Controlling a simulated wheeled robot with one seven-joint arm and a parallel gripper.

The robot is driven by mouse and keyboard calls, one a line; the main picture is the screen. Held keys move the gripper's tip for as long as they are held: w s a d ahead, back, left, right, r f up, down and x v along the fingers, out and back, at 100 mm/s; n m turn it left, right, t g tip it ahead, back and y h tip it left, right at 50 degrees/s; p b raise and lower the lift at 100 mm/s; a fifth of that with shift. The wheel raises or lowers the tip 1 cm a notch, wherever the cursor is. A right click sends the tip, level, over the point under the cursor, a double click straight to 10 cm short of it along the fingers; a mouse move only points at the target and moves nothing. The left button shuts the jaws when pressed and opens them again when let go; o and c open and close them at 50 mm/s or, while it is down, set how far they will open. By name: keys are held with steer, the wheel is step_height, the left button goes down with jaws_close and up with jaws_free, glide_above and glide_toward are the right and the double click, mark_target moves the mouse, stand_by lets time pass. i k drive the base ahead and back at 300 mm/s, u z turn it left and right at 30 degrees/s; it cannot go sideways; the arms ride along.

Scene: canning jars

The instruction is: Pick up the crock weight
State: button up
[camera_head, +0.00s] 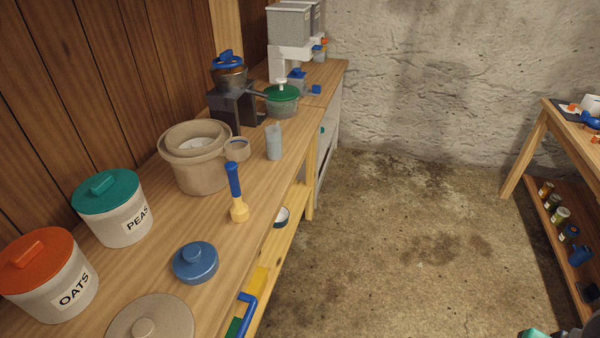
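A beige stoneware crock (198,178) stands on the wooden counter at the left, against the panelled wall. A pale round disc (196,144) shows inside its open mouth; it looks like the crock weight, but the rim hides part of it. A beige knobbed lid (150,318) lies flat on the counter at the bottom edge, apart from the crock. I cannot make out my gripper in this view.
A blue-handled pestle (237,192), a small beige cup (236,150) and a grey-blue cylinder (274,142) stand close to the crock. PEAS (122,218) and OATS (62,290) canisters and a blue lid (195,262) are nearer. The concrete floor (385,250) is clear.

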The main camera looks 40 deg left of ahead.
mark_target(195, 262)
steer(key=i, duration=2.3)
steer(key=u, duration=5.3)
steer(key=i, duration=1.65)
